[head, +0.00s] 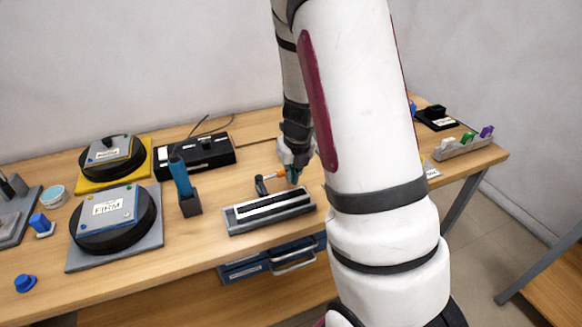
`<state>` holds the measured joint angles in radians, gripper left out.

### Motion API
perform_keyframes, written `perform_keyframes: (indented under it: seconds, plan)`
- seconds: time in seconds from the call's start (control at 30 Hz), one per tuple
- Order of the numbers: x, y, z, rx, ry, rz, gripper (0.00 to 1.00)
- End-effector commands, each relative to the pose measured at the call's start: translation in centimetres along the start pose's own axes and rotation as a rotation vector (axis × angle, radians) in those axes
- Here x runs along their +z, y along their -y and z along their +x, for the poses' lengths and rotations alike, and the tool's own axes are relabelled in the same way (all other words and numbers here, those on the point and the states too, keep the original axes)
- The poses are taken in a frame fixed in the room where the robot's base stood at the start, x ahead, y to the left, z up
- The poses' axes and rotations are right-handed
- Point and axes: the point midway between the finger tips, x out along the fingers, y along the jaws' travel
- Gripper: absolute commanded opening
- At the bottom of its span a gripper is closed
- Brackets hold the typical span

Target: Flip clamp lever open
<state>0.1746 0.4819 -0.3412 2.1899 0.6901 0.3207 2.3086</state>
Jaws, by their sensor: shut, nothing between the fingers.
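A long grey clamp-like fixture (240,228) with a pale strip along its top lies near the table's front edge. A small dark lever-like part (260,186) with an orange bit stands just behind it. I cannot tell whether this lever is open or closed. My gripper (293,179) points down right beside the orange bit, behind the fixture. It is shut with nothing held. I cannot tell whether it touches the lever. My arm hides the area to the right of the fixture.
A blue-handled tool (180,177) stands in a dark holder left of the fixture. Round black pads on a grey plate (153,240) and a yellow plate (143,177) sit farther left. A black box (215,153) is behind. A rack (466,149) stands far right.

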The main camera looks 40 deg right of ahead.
Motion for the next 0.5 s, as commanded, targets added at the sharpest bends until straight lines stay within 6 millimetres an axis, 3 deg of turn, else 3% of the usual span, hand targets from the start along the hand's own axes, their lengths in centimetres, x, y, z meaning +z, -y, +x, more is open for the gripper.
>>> perform_keyframes:
  seconds: [0.13, 0.5]
  plan:
    - [0.03, 0.03, 0.86, 0.0, 0.001, 0.002, 0.0]
    - [0.04, 0.01, 0.93, 0.0, 0.001, 0.0, 0.0]
